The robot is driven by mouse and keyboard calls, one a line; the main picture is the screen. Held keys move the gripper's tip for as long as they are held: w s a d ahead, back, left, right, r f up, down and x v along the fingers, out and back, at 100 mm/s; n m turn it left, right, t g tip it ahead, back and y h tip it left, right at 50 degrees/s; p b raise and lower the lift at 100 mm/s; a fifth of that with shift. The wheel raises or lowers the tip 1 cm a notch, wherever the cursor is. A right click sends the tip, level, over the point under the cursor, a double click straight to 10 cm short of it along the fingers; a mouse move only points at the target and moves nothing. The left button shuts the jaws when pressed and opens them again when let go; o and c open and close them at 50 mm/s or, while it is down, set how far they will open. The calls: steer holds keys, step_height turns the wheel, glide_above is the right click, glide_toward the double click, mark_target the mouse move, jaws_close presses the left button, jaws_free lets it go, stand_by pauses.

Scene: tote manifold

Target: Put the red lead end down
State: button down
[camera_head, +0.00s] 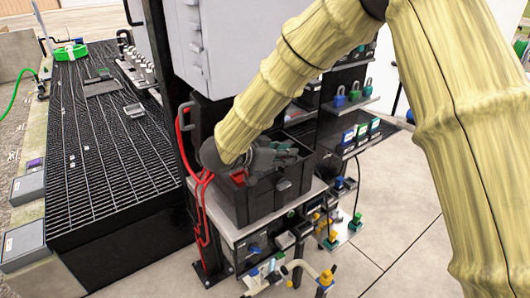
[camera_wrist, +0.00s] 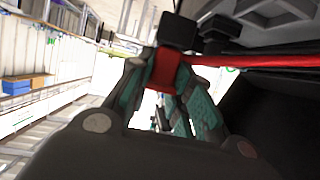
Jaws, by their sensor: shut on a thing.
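My gripper (camera_head: 276,157) is at the mouth of a black tote (camera_head: 262,207) in the head view. In the wrist view my gripper (camera_wrist: 167,92) is shut on the red lead end (camera_wrist: 164,70), a red block with a black part above it. A red cable (camera_wrist: 250,62) shows beside it, running to the right. In the head view a red piece (camera_head: 238,179) shows beside the gripper at the tote's left side; the fingertips are partly hidden. Red leads (camera_head: 204,215) hang down left of the tote.
The tote stands on a pale shelf with valves and pipes (camera_head: 315,275) below. A grey cabinet (camera_head: 215,50) rises behind. Padlocks (camera_head: 354,92) sit on a rack to the right.

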steer(key=w+a, duration=0.1)
steer(key=w, duration=0.1)
steer(key=w+a+p, duration=0.1)
steer(key=w+a, duration=0.3)
steer(key=shift+w+a+f+p, duration=0.2)
steer(key=shift+w+f+p, duration=0.1)
steer(key=shift+w+f, duration=0.1)
steer(key=shift+f+p, duration=0.55)
steer(key=shift+f, duration=1.2)
steer(key=c, duration=1.3)
jaws_free()
steer(key=shift+f, duration=0.1)
